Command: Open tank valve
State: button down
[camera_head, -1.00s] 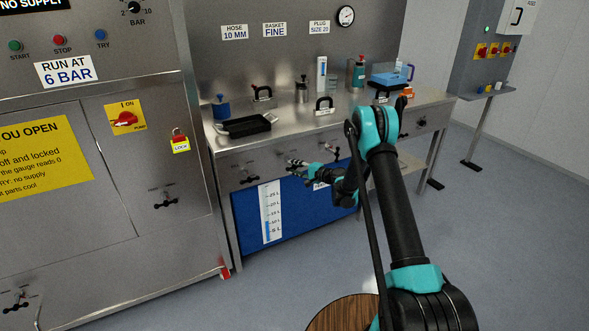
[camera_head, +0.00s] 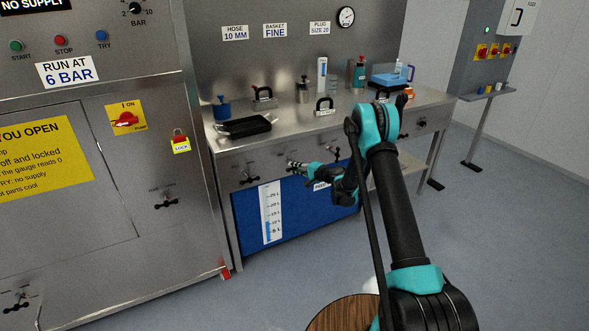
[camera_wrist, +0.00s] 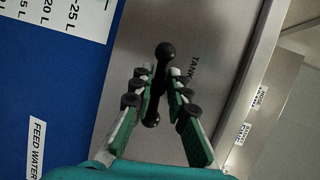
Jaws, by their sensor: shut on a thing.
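The tank valve has a black bar handle with ball ends (camera_wrist: 165,51), in the middle of the wrist view, beside the word TANK on the steel front. My gripper (camera_wrist: 162,76) is shut on this handle, with a green-padded finger on each side. One ball end shows beyond the fingertips and the other between the fingers. In the head view my gripper (camera_head: 295,164) is at the bench's front panel, above the blue tank. The handle is too small there to read its angle.
Similar valve handles sit to the left (camera_head: 247,177) and right (camera_head: 333,150) of my gripper. The blue feed water tank (camera_head: 300,212) with a level scale is below. The bench top (camera_head: 290,128) holds a black tray, plugs and bottles.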

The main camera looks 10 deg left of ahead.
jog(key=n+h, duration=0.2)
jog(key=n, duration=0.1)
jog(key=shift+d+f, duration=0.1)
jog(key=shift+f, duration=0.05)
jog(key=n+t+h, duration=0.1)
jog(key=n+h, duration=0.1)
jog(key=n, duration=0.1)
jog(key=shift+t, duration=0.3)
jog(key=n+t+h, duration=0.1)
jog(key=n+h, duration=0.1)
jog(key=shift+w+d+n, duration=0.1)
jog(key=shift+w+n, duration=0.05)
jog(key=shift+n, duration=0.25)
jog(key=shift+w+d+n+t+h, duration=0.1)
jog(key=shift+n+t+h, duration=0.6)
jog(key=shift+n, duration=0.4)
jog(key=c, duration=1.6)
grip_release()
jog(key=shift+o, duration=0.2)
